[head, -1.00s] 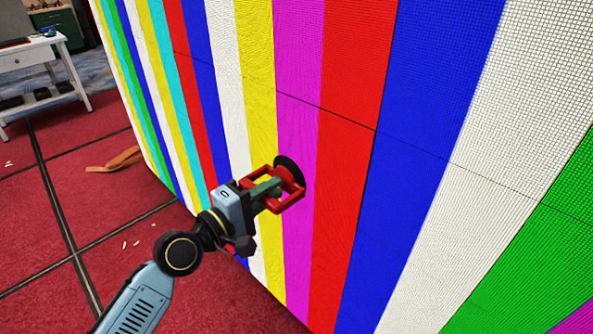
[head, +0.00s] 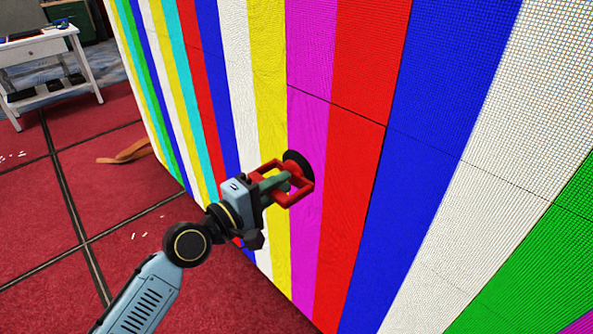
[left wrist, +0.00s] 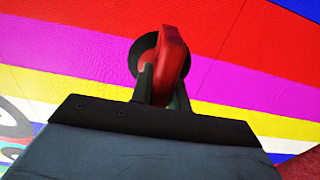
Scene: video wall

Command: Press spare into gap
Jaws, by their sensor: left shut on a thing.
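My left gripper (head: 277,185) is shut on the red handle of a suction-cup lifter (head: 304,190). Its black round cup (head: 296,160) is against the striped video wall, on the magenta band. The left wrist view shows the red handle (left wrist: 172,62) between the fingers and the dark cup behind it. Dark seam lines run above and to the right of the cup, across the magenta and red bands. They look like edges of a panel (head: 345,150) flush or nearly flush with the wall; I cannot tell its exact depth. No open gap shows. My right gripper is out of view.
The video wall (head: 470,130) fills the right side. Red carpet (head: 60,230) with dark joints is open at the left. A brown strap-like thing (head: 125,152) and small white bits lie there. A white table (head: 45,60) stands at the back left.

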